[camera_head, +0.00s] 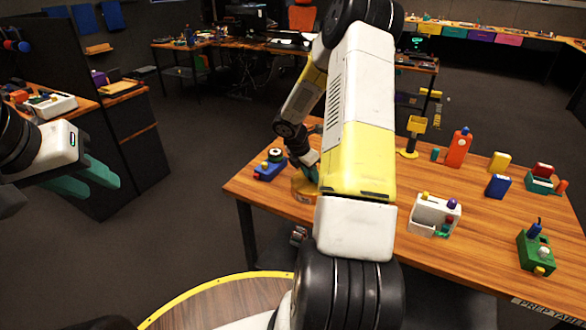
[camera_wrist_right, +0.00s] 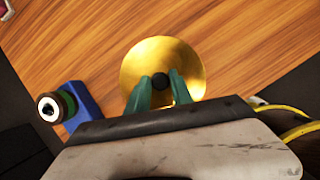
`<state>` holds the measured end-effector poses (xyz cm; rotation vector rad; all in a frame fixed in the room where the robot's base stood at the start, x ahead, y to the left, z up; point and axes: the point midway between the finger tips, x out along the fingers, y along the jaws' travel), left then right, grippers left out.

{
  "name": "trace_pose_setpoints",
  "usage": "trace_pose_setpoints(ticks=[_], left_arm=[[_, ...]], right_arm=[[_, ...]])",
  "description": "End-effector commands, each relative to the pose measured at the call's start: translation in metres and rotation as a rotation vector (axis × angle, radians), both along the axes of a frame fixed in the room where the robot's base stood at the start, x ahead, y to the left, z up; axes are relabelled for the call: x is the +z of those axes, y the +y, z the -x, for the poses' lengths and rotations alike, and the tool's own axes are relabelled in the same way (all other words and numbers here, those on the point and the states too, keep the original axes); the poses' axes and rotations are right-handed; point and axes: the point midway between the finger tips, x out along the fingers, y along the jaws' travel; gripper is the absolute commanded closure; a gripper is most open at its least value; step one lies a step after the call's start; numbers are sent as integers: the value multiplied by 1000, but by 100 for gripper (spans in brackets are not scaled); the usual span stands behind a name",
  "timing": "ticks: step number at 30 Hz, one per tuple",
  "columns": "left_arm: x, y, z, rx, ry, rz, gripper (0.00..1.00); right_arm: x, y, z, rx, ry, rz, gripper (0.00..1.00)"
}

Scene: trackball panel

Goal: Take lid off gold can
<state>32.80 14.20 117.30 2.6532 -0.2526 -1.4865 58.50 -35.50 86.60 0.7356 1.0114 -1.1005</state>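The gold can (camera_head: 303,188) stands near the left end of the wooden table, partly hidden by my right arm. In the right wrist view its round gold lid (camera_wrist_right: 160,55) is seen from above, with a small dark knob (camera_wrist_right: 160,82) in the middle. My right gripper (camera_wrist_right: 161,78) has its teal fingers close together on both sides of the knob and looks shut on it. In the head view the right gripper (camera_head: 309,165) is just above the can. Whether the lid is lifted cannot be told. My left gripper (camera_head: 102,184) is open and empty, away from the table.
A blue block with a dark round part (camera_head: 270,164) stands just left of the can; it also shows in the wrist view (camera_wrist_right: 80,105). A white box (camera_head: 434,215), a yellow stand (camera_head: 410,140), a red bottle (camera_head: 459,148) and a green block (camera_head: 536,252) stand further right.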

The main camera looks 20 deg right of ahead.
Motion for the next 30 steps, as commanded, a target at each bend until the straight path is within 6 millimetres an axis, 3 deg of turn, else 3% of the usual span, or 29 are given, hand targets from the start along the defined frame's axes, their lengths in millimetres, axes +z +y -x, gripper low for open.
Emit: trace_pose_setpoints(ticks=[1, 3, 4, 17, 25, 30], left_arm=[[0, 0, 0, 0, 0, 0, 64], [0, 0, 0, 0, 0, 0, 64], [0, 0, 0, 0, 0, 0, 64], [0, 0, 0, 0, 0, 0, 64], [0, 0, 0, 0, 0, 0, 64], [0, 0, 0, 0, 0, 0, 64]], right_arm=[[0, 0, 0, 0, 0, 0, 85], [0, 0, 0, 0, 0, 0, 98], [0, 0, 0, 0, 0, 0, 100], [6, 0, 0, 0, -1, 1, 100], [39, 0, -1, -1, -4, 2, 100], [40, 31, 25, 6, 2, 1, 100]])
